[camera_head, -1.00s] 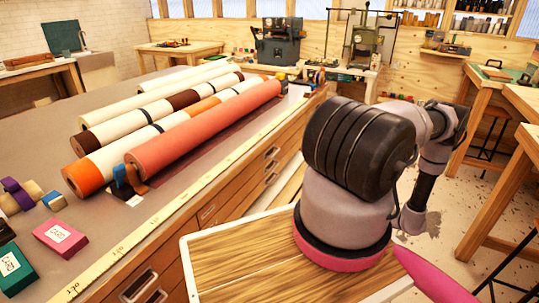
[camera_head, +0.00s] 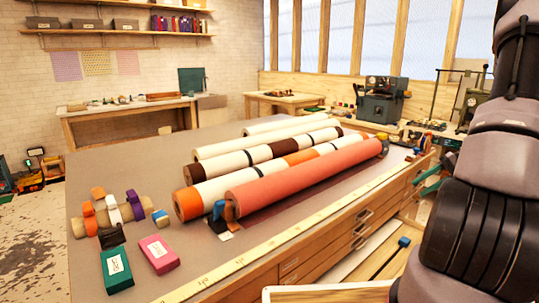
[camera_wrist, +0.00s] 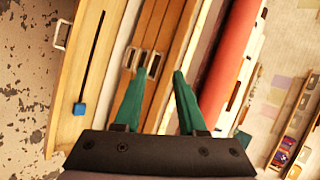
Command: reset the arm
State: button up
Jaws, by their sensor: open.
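My gripper (camera_wrist: 160,72) shows in the wrist view with its two green fingers apart and nothing between them. Drawer fronts and the table's edge lie beyond the fingers. My arm stands at the right edge of the head view, raised beside the table. A coral foil roll (camera_head: 305,176) lies on the big grey table (camera_head: 130,172), with several banded white, orange and brown rolls behind it. The coral roll also shows in the wrist view (camera_wrist: 232,55), to the right of the fingers.
A drawer (camera_wrist: 75,75) is pulled out, with a small blue block (camera_wrist: 79,108) in it. A pink box (camera_head: 158,254) and a green box (camera_head: 116,268) sit at the table's near left. A workbench (camera_head: 130,108) stands against the back wall.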

jog(key=s+a+r+n+h, duration=0.1)
jog(key=s+a+r+h, duration=0.1)
jog(key=a+r, duration=0.7)
jog(key=s+a+r+h, duration=0.2)
jog(key=a+r, duration=0.5)
jog(key=r, duration=0.3)
jog(key=s+a+r+t+h, duration=0.2)
jog(key=s+a+r+t, duration=0.2)
jog(key=s+a+r, duration=0.6)
jog(key=s+a, duration=0.1)
jog(key=s, duration=0.2)
jog(key=shift+s+h, duration=0.4)
